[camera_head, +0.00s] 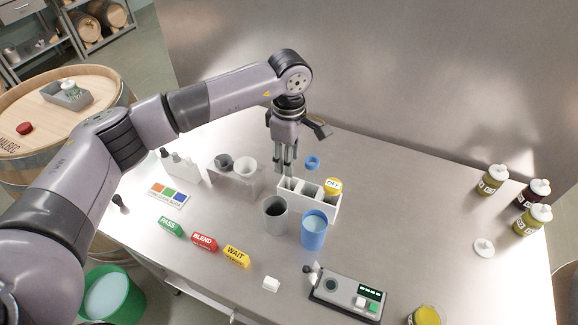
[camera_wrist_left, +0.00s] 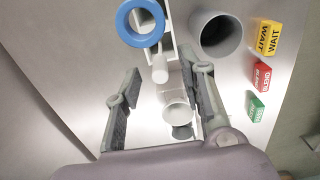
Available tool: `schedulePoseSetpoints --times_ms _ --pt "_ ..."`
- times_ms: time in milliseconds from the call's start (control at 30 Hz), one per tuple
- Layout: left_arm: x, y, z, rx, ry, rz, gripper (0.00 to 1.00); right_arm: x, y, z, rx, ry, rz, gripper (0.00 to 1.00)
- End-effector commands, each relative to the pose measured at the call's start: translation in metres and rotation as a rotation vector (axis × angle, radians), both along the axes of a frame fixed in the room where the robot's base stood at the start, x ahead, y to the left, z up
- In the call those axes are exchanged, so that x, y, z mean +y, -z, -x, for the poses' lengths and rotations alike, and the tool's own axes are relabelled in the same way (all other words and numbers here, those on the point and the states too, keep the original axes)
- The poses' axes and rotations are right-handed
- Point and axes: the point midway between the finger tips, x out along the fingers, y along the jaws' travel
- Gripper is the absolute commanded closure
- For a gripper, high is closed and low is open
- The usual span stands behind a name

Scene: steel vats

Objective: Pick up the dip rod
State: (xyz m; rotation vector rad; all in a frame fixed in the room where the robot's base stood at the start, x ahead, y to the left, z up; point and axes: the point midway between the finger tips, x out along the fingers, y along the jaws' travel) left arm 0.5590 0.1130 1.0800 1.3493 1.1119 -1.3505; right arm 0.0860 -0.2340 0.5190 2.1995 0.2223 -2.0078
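My left gripper (camera_head: 285,168) points down over the left end of a white rack (camera_head: 322,211). In the left wrist view its two fingers (camera_wrist_left: 160,105) are wide apart. A slim pale rod-like piece (camera_wrist_left: 160,65) shows between and beyond them, apart from both; it may be the dip rod, but I cannot be sure. In the head view the fingers hide that spot. A blue ring (camera_head: 312,162) stands up above the rack's middle, right of the gripper; it also shows large in the left wrist view (camera_wrist_left: 122,22). My right gripper is not in view.
A grey cup (camera_head: 275,218) and blue cup (camera_head: 314,232) stand in front. A stand (camera_head: 235,184) with cups is left. Bottles (camera_head: 492,180) stand far right. The table between rack and bottles is clear.

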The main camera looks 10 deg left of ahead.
Motion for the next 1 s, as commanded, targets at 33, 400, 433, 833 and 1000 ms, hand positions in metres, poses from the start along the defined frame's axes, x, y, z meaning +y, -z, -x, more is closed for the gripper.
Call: schedulePoseSetpoints --times_ms 33,400,433,833,1000 --pt "0.0000 0.0046 0.0007 0.004 0.000 -0.001 0.63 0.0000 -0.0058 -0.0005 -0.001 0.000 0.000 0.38" --pt "-0.0001 0.0143 -0.0001 0.000 0.000 0.000 0.66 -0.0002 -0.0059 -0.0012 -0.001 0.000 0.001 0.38" --pt "-0.0002 0.0142 -0.0001 0.000 0.000 0.000 0.68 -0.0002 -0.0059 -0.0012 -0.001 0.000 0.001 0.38" --pt "-0.0001 0.0138 -0.0002 0.000 0.000 0.000 0.94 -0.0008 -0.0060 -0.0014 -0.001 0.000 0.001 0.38" --pt "-0.0002 0.0137 -0.0001 0.000 0.000 0.000 1.00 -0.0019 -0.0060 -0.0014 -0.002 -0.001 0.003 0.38"
